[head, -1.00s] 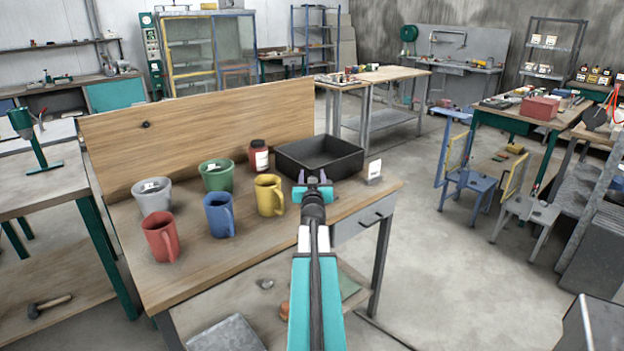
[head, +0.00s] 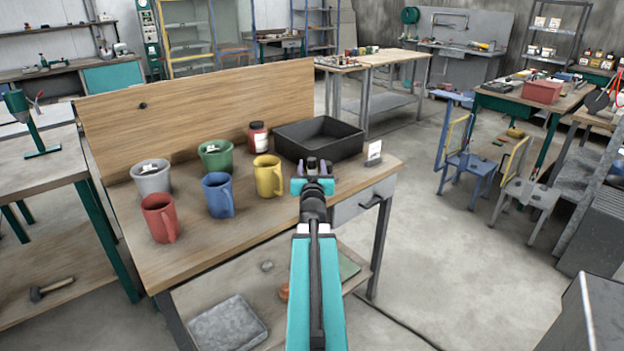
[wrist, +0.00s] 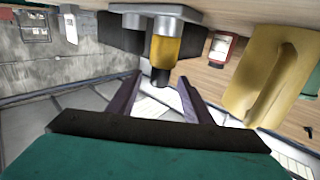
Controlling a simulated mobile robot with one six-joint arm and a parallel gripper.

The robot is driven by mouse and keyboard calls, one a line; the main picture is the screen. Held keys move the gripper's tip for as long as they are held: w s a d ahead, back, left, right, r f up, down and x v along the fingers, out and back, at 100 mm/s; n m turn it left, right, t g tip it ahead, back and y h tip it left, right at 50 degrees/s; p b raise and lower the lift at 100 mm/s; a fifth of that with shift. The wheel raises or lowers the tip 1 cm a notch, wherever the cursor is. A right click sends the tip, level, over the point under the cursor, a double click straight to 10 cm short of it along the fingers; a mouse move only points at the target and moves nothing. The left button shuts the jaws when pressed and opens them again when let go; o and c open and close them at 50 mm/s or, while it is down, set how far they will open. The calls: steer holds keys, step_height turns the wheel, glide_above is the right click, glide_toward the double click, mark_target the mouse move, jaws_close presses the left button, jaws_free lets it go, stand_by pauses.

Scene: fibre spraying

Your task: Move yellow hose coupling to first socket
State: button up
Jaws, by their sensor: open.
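A yellow cylinder with a black end, which looks like the yellow hose coupling (wrist: 177,45), is at the top middle of the wrist view. It meets a grey block (wrist: 132,9) at the picture's top edge. My gripper (wrist: 159,78) is open, with its two purple fingers pointing toward the coupling. The black end shows at the gap between the fingertips; I cannot tell whether it is inside the gap. In the head view my gripper (head: 312,167) is over the right part of the workbench (head: 190,258), and the coupling cannot be made out. No socket can be identified for certain.
A yellow mug (head: 268,176) stands left of my gripper, with blue (head: 218,196), red (head: 159,218), green (head: 214,161) and grey (head: 150,180) mugs beyond. A black tray (head: 330,152) lies behind, and a white card (head: 374,152) stands to the right.

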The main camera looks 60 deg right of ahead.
steer(key=shift+v, duration=0.95)
steer(key=shift+w+d+r+p, duration=0.1)
steer(key=shift+d+r+p, duration=0.1)
steer(key=shift+p, duration=0.95)
steer(key=p, duration=0.3)
steer(key=shift+a, duration=0.1)
steer(key=p+v, duration=0.2)
steer(key=p, duration=0.7)
steer(key=shift+a+p, duration=0.1)
steer(key=shift+p, duration=0.3)
steer(key=shift+a+p, duration=0.1)
steer(key=shift+p, duration=0.25)
steer(key=shift+p+v, duration=1.45)
steer(key=shift+p, duration=0.5)
steer(key=shift+f, duration=0.2)
